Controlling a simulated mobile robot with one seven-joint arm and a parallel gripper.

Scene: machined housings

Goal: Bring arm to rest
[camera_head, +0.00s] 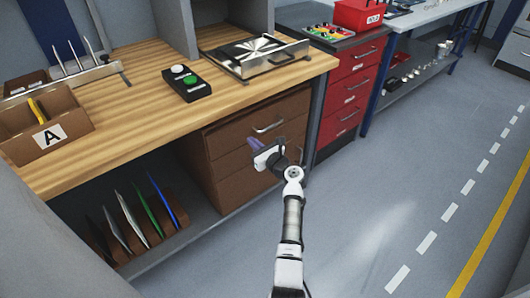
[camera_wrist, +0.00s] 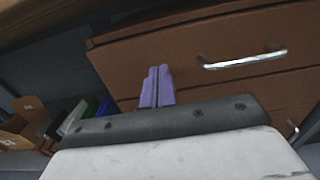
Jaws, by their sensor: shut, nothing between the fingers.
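My gripper (camera_head: 256,144) is at the end of my white and grey arm, in front of the brown drawer unit (camera_head: 222,140) under the workbench. Its two purple fingers also show in the wrist view (camera_wrist: 157,88), side by side and closed together with nothing between them. A drawer front with a silver handle (camera_wrist: 245,60) lies beyond the fingers in the wrist view. The drawers look shut. I cannot tell the exact gap between the fingertips and the drawer front.
The wooden workbench (camera_head: 120,128) holds a box marked A (camera_head: 75,138), a button box (camera_head: 188,84) and a metal fixture (camera_head: 254,54). Coloured folders (camera_head: 145,208) stand below it. A red drawer cabinet (camera_head: 345,85) stands to the right. The grey floor (camera_head: 390,190) at right is clear.

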